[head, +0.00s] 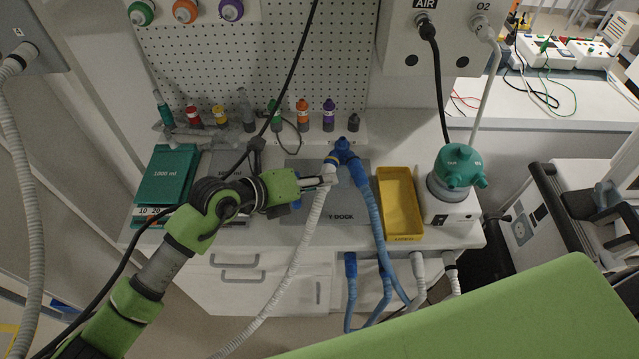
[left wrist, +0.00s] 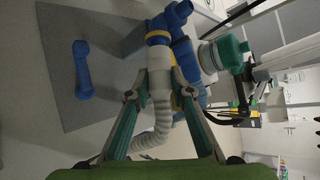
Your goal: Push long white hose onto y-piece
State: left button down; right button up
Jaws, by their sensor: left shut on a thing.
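My left gripper (head: 328,179) is shut on the white end cuff of the long white hose (head: 302,240). In the left wrist view, the fingers (left wrist: 160,88) press on both sides of the cuff (left wrist: 158,62), and the ribbed hose (left wrist: 155,135) bends away below. The blue y-piece (head: 343,151) is at the back of the Y-DOCK pad. The cuff is in line with one limb of the y-piece (left wrist: 158,28), with a yellow band at the joint; I cannot tell how deeply it is seated. A blue hose (head: 372,205) runs from the other limb. My right gripper is not in view.
The grey Y-DOCK pad (head: 345,215) lies on the white counter. A small blue part (left wrist: 82,68) lies on it. A yellow tray (head: 400,232) and a green-topped humidifier (head: 457,165) stand right. Green box (head: 165,172) stands left. Bottles line the back.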

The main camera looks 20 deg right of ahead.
pick_arm(q)
jog(key=shift+w+d, duration=0.35)
jog(key=shift+w, duration=0.2)
jog(key=shift+w+r+b, duration=0.15)
jog(key=shift+r+b, duration=0.1)
jog(key=shift+b, duration=0.05)
dwell(0.6)
jog(key=c, duration=1.7)
grip_release()
jog(key=shift+w+d+f, duration=0.1)
jog(key=shift+d+f, duration=0.05)
jog(key=shift+f, duration=0.05)
